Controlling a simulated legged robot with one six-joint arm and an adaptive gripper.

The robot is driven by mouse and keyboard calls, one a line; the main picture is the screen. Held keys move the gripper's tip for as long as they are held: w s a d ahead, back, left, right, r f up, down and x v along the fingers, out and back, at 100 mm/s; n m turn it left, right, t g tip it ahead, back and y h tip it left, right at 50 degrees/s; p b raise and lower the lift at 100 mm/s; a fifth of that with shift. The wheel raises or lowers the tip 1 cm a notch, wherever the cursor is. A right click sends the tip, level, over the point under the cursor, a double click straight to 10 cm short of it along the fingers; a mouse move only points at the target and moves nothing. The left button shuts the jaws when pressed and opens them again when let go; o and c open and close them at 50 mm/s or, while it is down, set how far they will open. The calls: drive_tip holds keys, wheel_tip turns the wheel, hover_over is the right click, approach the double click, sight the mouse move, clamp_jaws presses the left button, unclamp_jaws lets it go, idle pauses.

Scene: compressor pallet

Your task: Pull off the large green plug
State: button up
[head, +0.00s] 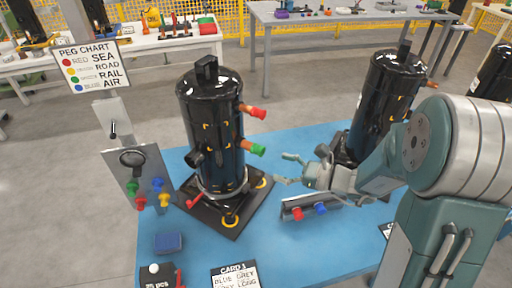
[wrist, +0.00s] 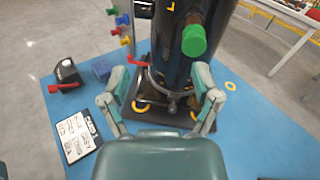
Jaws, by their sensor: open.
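The large green plug (head: 255,149) sticks out from the right side of the near black compressor (head: 212,125), below a red plug (head: 256,112). In the wrist view the green plug (wrist: 194,40) faces the camera, above and beyond the right finger. My gripper (head: 284,169) is to the right of the green plug and a little lower, with its fingers spread. In the wrist view my gripper (wrist: 158,88) has a wide gap between its fingers and nothing in it. The fingers appear apart from the plug.
A peg panel (head: 140,172) with small coloured pegs stands left of the compressor. A second black compressor (head: 384,95) stands behind my arm. A blue box (head: 168,242) and cards lie on the blue pallet (head: 290,255).

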sight(263, 153)
drive_tip(key=w+d+f+m+t, duration=0.1)
drive_tip(key=w+d+m+t, duration=0.1)
drive_tip(key=w+m, duration=0.1)
drive_tip(key=shift+f+t, duration=0.4)
drive_tip(key=shift+x, duration=4.5)
drive_tip(key=shift+s, duration=0.1)
drive_tip(key=shift+c, duration=0.3)
clamp_jaws()
drive_tip(key=shift+s+d, duration=0.2)
drive_tip(key=shift+v, duration=1.2)
